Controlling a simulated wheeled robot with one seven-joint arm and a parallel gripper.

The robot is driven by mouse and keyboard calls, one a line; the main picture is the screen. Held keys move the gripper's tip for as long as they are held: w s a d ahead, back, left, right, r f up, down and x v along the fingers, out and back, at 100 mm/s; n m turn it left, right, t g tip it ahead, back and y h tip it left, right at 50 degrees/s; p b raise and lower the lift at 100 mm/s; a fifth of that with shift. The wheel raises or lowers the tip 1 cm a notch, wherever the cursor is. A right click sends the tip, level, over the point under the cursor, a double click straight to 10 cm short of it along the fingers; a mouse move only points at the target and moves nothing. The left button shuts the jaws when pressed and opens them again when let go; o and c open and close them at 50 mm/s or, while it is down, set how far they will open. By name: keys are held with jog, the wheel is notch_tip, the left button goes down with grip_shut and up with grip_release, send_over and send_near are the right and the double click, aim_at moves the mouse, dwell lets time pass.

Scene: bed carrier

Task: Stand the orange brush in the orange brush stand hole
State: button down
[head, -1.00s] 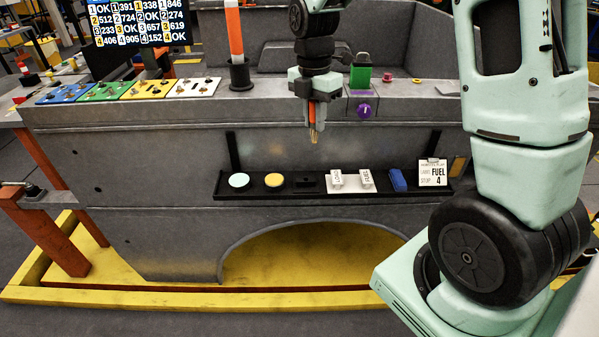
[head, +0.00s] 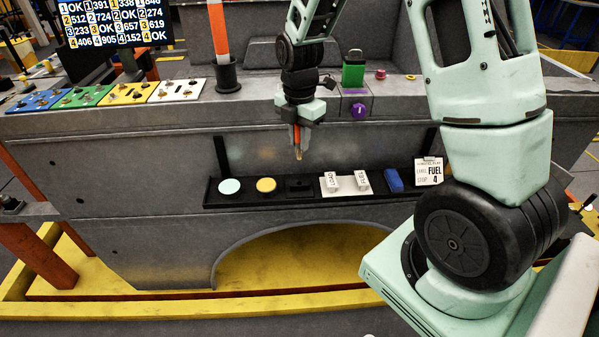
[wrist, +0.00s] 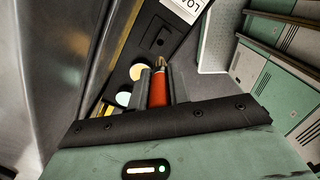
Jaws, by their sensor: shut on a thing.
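The orange brush (head: 297,136) is held in my gripper (head: 297,128), pointing down with its tan tip lowest. In the wrist view the brush (wrist: 158,92) lies between the two dark fingers of my gripper (wrist: 158,84). A black block (head: 299,187) with a dark hole sits on the shelf below; it looks like the brush stand. It also shows in the wrist view (wrist: 150,36), beyond the tip. In the head view the brush tip is apart from the block and above it in the picture. Its exact alignment with the hole cannot be told.
The black shelf (head: 215,203) also bears a pale cyan disc (head: 230,187), a yellow disc (head: 266,185), white LOAD and FUEL pieces (head: 345,182), a blue block (head: 394,180) and a FUEL 4 card (head: 428,171). A purple knob (head: 360,111) sticks out above.

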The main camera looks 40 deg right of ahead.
notch_tip(320, 180, down, 10)
jog(key=shift+f+p, duration=0.2)
jog(key=shift+p, duration=0.15)
jog(key=c, duration=1.3)
grip_release()
jog(key=shift+f, duration=0.2)
jog(key=r, duration=0.5)
jog(key=r+b, duration=0.1)
jog(key=r, duration=1.1)
jog(key=shift+s+a+r+b, duration=0.15)
jog(key=shift+a+r+b, duration=0.1)
jog(key=shift+b, duration=0.05)
jog(key=s+a+r+m, duration=0.1)
jog(key=s+a+m, duration=0.3)
jog(key=a, duration=0.5)
jog(key=s+a+m, duration=0.2)
jog(key=s+a, duration=0.4)
jog(key=a, duration=0.2)
jog(key=s+a+m, duration=0.2)
jog(key=s, duration=0.2)
jog(key=s+a+m, duration=0.2)
jog(key=s, duration=0.3)
jog(key=s+a+m, duration=0.2)
jog(key=s+a, duration=0.1)
jog(key=s, duration=0.2)
jog(key=shift+f+m+y, duration=0.1)
jog(key=shift+m+y, duration=0.2)
